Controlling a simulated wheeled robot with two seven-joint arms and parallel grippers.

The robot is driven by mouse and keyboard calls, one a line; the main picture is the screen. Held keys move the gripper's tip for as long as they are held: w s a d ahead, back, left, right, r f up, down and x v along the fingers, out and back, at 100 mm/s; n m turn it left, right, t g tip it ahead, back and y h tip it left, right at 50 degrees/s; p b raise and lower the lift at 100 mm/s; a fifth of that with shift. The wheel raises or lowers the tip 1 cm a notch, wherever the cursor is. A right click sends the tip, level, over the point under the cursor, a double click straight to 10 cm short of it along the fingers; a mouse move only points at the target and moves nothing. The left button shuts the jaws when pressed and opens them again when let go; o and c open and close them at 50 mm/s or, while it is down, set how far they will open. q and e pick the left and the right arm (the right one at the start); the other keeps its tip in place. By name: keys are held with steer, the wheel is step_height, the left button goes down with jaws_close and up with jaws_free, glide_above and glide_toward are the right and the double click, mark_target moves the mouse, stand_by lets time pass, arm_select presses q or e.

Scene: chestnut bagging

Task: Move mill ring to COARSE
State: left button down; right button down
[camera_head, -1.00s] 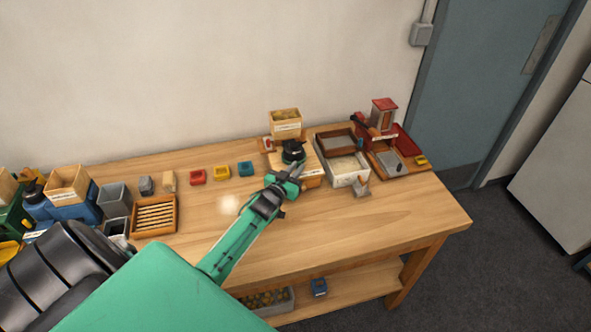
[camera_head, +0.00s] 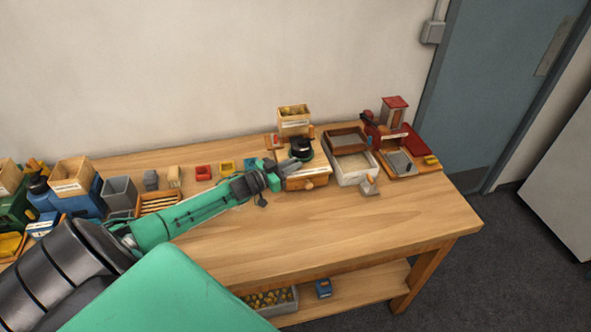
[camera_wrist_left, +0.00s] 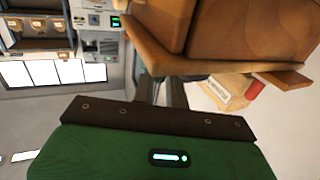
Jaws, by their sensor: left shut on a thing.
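The mill is a wooden unit with a drawer front (camera_head: 307,182), and a dark round top (camera_head: 301,146) sits on it. My left gripper (camera_head: 288,165) reaches in from the left, at the mill's front left, shut at the ring's edge. In the left wrist view its fingers (camera_wrist_left: 162,92) point at the mill's wooden body (camera_wrist_left: 215,35); what lies between them is hidden. I cannot read a COARSE mark. My right gripper is not in view.
A wooden box (camera_head: 293,115) stands behind the mill. A pale tray (camera_head: 352,172) and a red machine (camera_head: 394,115) stand to its right. The table front (camera_head: 340,225) is clear.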

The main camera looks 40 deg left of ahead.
arm_select(q)
steer(key=shift+a+m+g+h+b, duration=0.45)
steer(key=shift+m+h+b, duration=0.3)
steer(key=shift+h, duration=0.25)
steer(key=shift+a, duration=0.1)
steer(key=c, duration=1.4)
jaws_free()
steer(key=shift+s, duration=0.1)
steer(key=shift+s+a+f, duration=0.1)
steer(key=shift+s, duration=0.1)
steer(key=b+v, duration=0.3)
steer(key=v, duration=1)
steer(key=shift+s, duration=0.15)
